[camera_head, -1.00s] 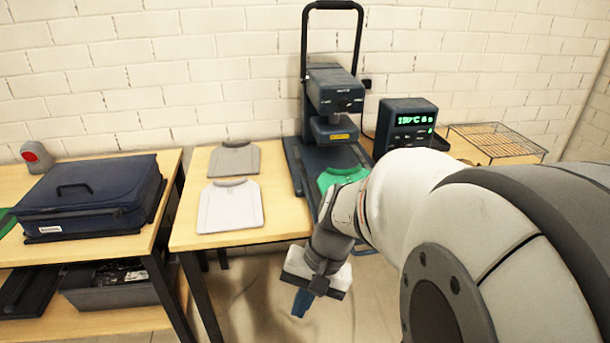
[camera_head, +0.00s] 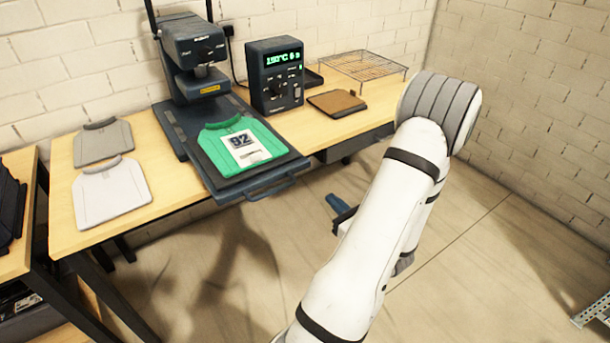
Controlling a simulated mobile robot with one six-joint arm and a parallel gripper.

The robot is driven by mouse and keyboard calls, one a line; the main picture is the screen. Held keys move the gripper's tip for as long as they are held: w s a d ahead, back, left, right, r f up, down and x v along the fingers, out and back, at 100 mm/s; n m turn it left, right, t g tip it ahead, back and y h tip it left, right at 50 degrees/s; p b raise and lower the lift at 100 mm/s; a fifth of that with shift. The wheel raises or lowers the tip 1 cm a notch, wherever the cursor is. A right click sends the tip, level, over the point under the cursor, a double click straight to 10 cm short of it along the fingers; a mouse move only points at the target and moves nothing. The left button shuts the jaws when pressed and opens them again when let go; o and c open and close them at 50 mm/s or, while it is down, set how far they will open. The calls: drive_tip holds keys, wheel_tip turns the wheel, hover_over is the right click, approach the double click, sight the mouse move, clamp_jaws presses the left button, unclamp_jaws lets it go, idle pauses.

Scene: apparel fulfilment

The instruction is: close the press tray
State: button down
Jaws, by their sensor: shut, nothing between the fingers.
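The press tray (camera_head: 222,190) is slid out of the heat press (camera_head: 192,50) toward the front, and its handle (camera_head: 272,189) sticks out past the table's front edge. A green shirt (camera_head: 212,148) with a white "92" patch (camera_head: 245,147) lies flat on the tray. My gripper (camera_head: 333,203) is shut and empty. It hangs in front of the table, to the right of the tray handle and apart from it. My forearm partly hides the gripper's body.
A grey shirt (camera_head: 103,142) and a white shirt (camera_head: 111,193) lie at left. The floor in front is clear.

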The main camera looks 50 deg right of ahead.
sight(301, 168)
drive_tip(key=x, duration=0.4)
drive_tip(key=p+x, duration=0.1)
drive_tip(key=x, duration=0.4)
drive_tip(key=p+x, duration=0.1)
drive_tip(key=x, duration=0.3)
drive_tip(key=shift+w+d+f, duration=0.15)
drive_tip(key=shift+w+d, duration=0.1)
drive_tip(key=shift+d, duration=0.1)
